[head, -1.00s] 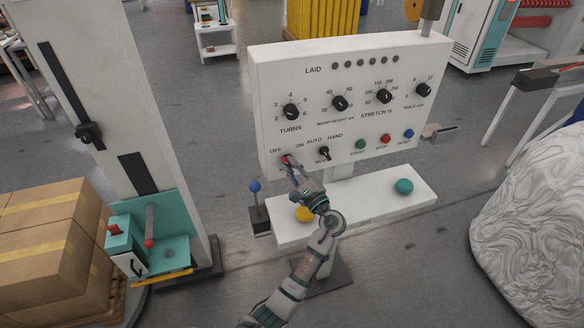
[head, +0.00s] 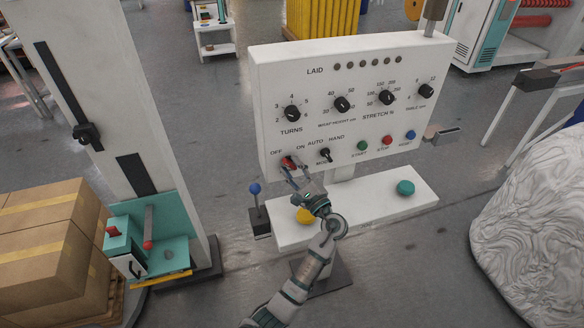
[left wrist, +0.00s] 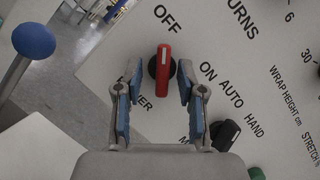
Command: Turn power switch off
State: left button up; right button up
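The white control panel (head: 350,105) stands upright in front of me. Its red power switch (head: 289,162) is at the lower left, by the OFF and ON labels. In the left wrist view the red switch (left wrist: 163,78) has its white-marked end towards OFF. My left gripper (head: 287,172) is at the switch; its fingers (left wrist: 160,82) stand open on both sides of the red handle, with a gap on each side. The POWER label is partly hidden by a finger. My right gripper is not in view.
The black mode switch (head: 324,155) is just right of the power switch. A blue-knobbed lever (head: 255,189) stands left of the panel. Yellow (head: 305,215) and green (head: 405,187) buttons are on the base below. Cardboard boxes (head: 45,235) stand at the left.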

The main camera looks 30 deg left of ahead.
pick_arm(q)
jog(key=v, duration=1.1)
jog(key=shift+d+f, duration=0.25)
jog(key=shift+w, duration=0.1)
